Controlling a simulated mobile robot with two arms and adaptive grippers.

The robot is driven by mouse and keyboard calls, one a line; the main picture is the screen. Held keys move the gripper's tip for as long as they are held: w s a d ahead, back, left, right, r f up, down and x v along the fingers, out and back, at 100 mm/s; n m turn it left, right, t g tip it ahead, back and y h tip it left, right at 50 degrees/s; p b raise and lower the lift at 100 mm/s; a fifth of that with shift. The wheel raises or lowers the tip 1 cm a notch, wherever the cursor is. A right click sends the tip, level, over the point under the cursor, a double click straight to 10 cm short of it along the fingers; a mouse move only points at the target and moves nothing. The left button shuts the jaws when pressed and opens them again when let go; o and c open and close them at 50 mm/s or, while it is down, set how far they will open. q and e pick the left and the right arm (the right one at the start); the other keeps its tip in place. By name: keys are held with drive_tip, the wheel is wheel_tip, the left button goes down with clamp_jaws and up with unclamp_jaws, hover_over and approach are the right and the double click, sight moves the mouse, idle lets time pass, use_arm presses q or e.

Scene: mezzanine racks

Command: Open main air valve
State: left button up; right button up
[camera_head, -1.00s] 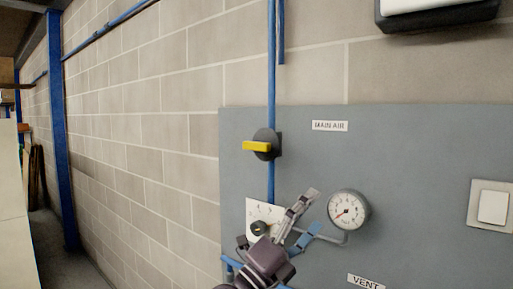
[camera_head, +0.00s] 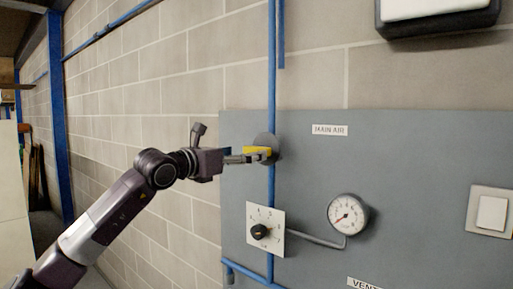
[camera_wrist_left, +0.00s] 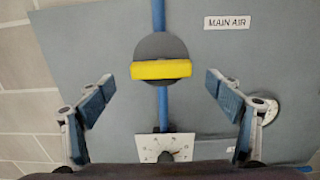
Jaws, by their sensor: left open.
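The main air valve has a yellow handle (camera_head: 257,152) on a round dark body (camera_head: 266,143), set on the blue vertical pipe on the grey panel. The handle lies horizontal, across the pipe; it also shows in the left wrist view (camera_wrist_left: 161,69). My left gripper (camera_head: 250,157) is at the handle in the head view. In the left wrist view my left gripper (camera_wrist_left: 161,95) is open, one finger to each side, with the handle between and ahead of them. I see a gap between handle and fingers there. The "MAIN AIR" label (camera_head: 329,130) is right of the valve. My right gripper is not in view.
Below the valve is a white dial plate with a black knob (camera_head: 260,231). A round gauge (camera_head: 348,214) is to its right, joined by a grey tube. A "VENT" label (camera_head: 366,284) and a white switch (camera_head: 492,207) are on the panel (camera_head: 420,160).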

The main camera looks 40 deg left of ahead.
sight(254, 150)
use_arm(q)
drive_tip(key=w+p, duration=0.2)
drive_tip(key=w, duration=0.2)
drive_tip(key=shift+w+d+r+p, duration=0.1)
drive_tip(key=shift+w+r+p, duration=0.05)
drive_tip(key=shift+w+p, duration=0.25)
drive_tip(key=shift+w, duration=0.5)
drive_tip(key=shift+f, duration=0.2)
drive_tip(key=c, duration=1.2)
